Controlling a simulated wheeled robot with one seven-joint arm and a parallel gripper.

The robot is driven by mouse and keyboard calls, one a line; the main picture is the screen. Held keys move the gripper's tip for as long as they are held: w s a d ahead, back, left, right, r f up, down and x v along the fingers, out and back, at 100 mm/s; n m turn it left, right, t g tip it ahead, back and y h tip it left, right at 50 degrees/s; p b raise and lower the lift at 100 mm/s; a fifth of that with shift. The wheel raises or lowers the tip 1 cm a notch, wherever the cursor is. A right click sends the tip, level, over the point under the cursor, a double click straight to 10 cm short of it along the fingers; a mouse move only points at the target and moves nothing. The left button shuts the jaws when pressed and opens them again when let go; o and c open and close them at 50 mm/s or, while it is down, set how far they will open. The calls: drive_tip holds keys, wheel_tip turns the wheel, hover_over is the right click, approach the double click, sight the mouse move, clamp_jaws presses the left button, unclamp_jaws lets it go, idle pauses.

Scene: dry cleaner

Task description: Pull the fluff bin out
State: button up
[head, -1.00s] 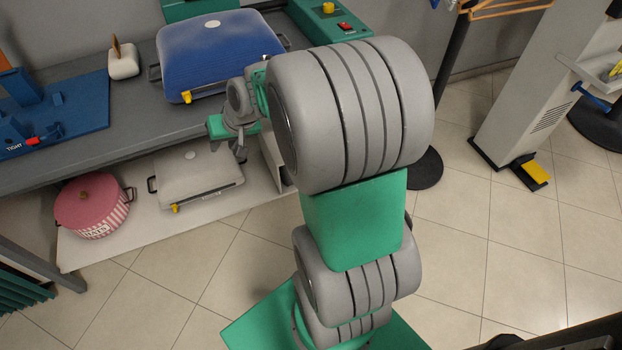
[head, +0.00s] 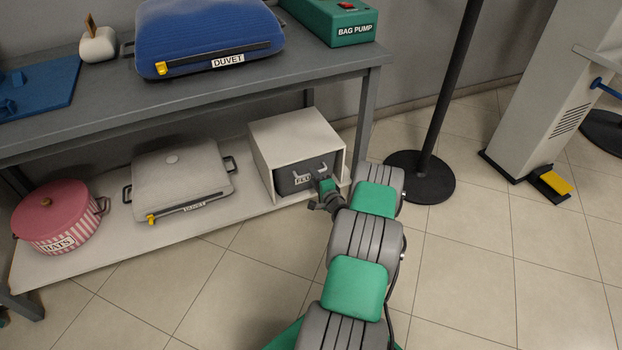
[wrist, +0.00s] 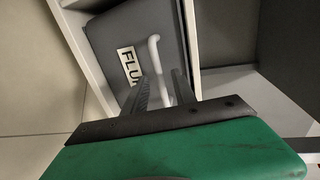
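The fluff bin (head: 290,183) is a dark grey drawer with a white label and a pale bar handle. It sits inside a white box-shaped housing (head: 290,135) on the lower shelf, its front about level with the opening. In the wrist view the bin's front (wrist: 125,28) shows part of the label, "FLU", and the handle (wrist: 154,50). My gripper (head: 318,182) is at the bin's front, over the right part of the label. In the wrist view my gripper's fingers (wrist: 161,82) are apart, with the handle between them. I see a gap, so the grip does not look closed.
A grey duvet bag (head: 178,180) and a pink striped hats box (head: 58,215) stand left on the lower shelf (head: 130,235). A table leg (head: 367,112) and a black pole base (head: 420,178) are at the right. The tiled floor in front is clear.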

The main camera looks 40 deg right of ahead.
drive_tip(key=x, duration=0.3)
drive_tip(key=shift+w+b, duration=0.1)
drive_tip(key=shift+b, duration=0.2)
drive_tip(key=shift+c, duration=0.4)
clamp_jaws()
idle(0.7)
